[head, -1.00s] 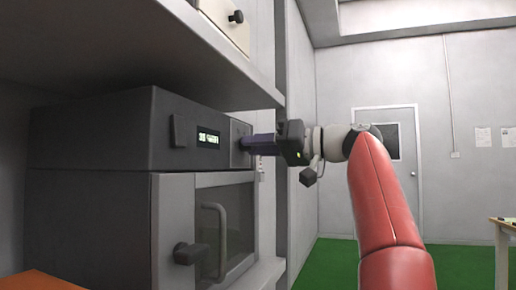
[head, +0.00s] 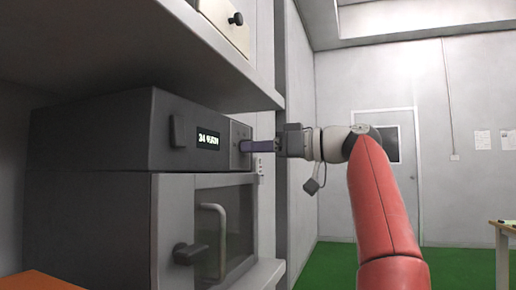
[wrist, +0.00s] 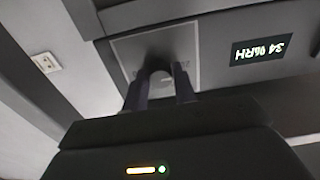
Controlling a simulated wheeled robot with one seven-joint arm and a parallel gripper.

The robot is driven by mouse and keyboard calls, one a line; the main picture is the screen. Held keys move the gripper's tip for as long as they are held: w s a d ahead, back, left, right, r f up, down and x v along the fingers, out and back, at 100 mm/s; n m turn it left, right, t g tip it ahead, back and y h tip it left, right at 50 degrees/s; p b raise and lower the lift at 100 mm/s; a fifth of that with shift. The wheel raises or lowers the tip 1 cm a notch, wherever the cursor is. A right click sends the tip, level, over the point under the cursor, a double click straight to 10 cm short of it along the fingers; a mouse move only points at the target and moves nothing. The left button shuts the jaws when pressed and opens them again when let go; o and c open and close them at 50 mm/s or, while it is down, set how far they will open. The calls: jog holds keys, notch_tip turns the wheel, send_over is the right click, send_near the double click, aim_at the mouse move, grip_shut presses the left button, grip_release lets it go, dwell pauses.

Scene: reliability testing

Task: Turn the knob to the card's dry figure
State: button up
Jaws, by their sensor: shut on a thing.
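A dark grey cabinet unit (head: 110,130) stands on the shelf at left. Its lit display (head: 208,139) reads 34 %RH; it also shows upside down in the wrist view (wrist: 263,49). My gripper (head: 245,146) reaches the panel right of the display. In the wrist view my gripper's two dark fingers (wrist: 160,78) are closed around the knob (wrist: 160,74), of which only a small grey part shows between them. The knob's pointer and most of the panel marks are hidden or blurred. I cannot pick out the card in either view.
Below the display is a door with a pale handle (head: 214,240) and a dark latch (head: 189,254). A shelf (head: 200,55) overhangs the unit. Unreadable papers (head: 482,140) hang on the far wall. A wall socket (wrist: 46,62) shows beside the unit.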

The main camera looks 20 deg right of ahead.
jog(key=shift+f, duration=0.15)
jog(key=o, duration=0.9)
jog(key=shift+o, duration=0.2)
jog(key=shift+d, duration=0.1)
jog(key=v, duration=0.7)
jog(key=shift+s+d, duration=0.2)
jog(key=shift+s, duration=0.1)
